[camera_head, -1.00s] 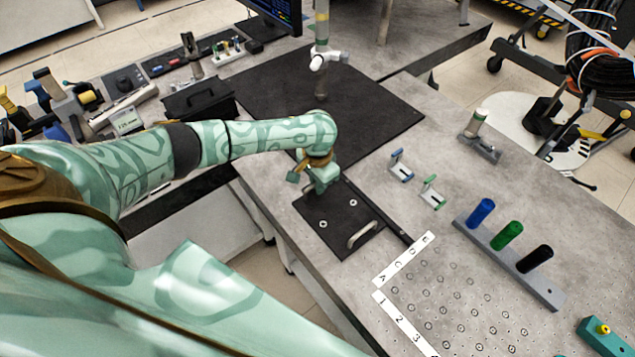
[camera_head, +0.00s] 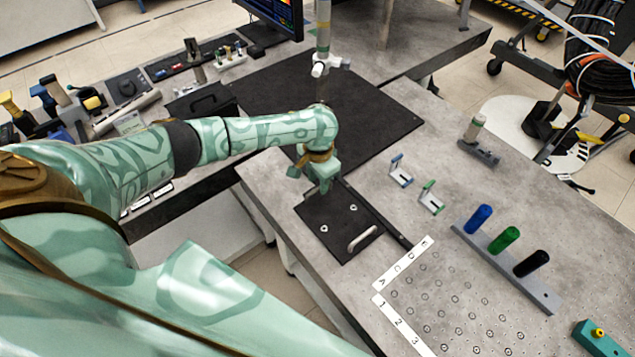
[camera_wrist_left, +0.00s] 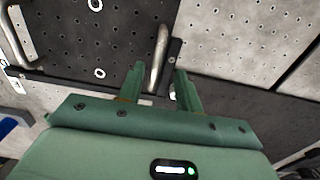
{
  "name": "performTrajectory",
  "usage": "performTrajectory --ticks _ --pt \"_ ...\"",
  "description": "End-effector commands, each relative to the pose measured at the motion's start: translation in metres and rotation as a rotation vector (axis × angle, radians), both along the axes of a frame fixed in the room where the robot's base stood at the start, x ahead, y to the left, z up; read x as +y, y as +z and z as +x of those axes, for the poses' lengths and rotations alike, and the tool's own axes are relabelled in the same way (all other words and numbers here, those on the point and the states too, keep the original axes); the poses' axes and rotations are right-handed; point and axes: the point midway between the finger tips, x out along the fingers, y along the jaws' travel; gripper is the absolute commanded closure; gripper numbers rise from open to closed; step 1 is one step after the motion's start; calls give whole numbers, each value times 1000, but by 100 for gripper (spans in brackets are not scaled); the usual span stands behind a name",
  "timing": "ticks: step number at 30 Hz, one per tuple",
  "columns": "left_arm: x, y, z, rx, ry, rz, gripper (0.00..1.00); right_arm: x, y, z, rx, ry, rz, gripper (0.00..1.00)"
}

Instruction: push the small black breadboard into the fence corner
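The small black breadboard (camera_head: 340,228) lies on the grey bench near its front left edge. A metal handle (camera_head: 362,238) stands at its near right end. A thin dark bar, likely part of the fence (camera_head: 392,231), runs along its right side. My left gripper (camera_head: 321,183) points down at the board's far end. In the left wrist view, the open fingers (camera_wrist_left: 159,88) stand either side of the end of a metal handle (camera_wrist_left: 159,55) on the board (camera_wrist_left: 70,45). I cannot tell whether they touch it. The fence corner is not clear behind the gripper.
A large black board (camera_head: 375,120) lies behind. Blue and green brackets (camera_head: 431,199) and a rack with blue, green and black pegs (camera_head: 505,265) stand to the right. White label strips (camera_head: 402,262) mark a hole grid near the board. A black box (camera_head: 205,102) sits at left.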

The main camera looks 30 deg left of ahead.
Motion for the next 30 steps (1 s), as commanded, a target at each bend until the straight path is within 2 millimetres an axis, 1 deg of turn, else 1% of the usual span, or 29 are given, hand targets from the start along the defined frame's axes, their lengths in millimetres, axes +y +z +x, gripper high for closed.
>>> performTrajectory --ticks 1,6,9,12,15,20,24,26,29,30 --pt "1 20 1 -6 0 -1 65 0 11 2 -4 0 0 64" --pt "2 69 2 -6 1 0 65 0 31 4 -10 0 0 64" --pt "2 93 2 -6 1 1 65 0 40 5 -13 0 0 64" --pt "3 111 2 -5 2 1 65 0 46 6 -14 0 -1 64" --pt "2 124 3 -5 2 1 65 0 50 6 -15 0 0 64" --pt "3 131 2 -3 3 1 65 0 52 7 -16 0 0 64" --pt "2 131 2 -2 2 0 65 0 51 7 -16 0 0 64" --pt "-3 128 0 -6 -14 -2 65 0 51 7 -16 0 0 64" --pt "-29 112 -14 -32 -107 -17 65 0 51 7 -16 0 0 64" --pt "-47 104 -24 -55 -167 -31 65 0 51 7 -16 0 0 64"
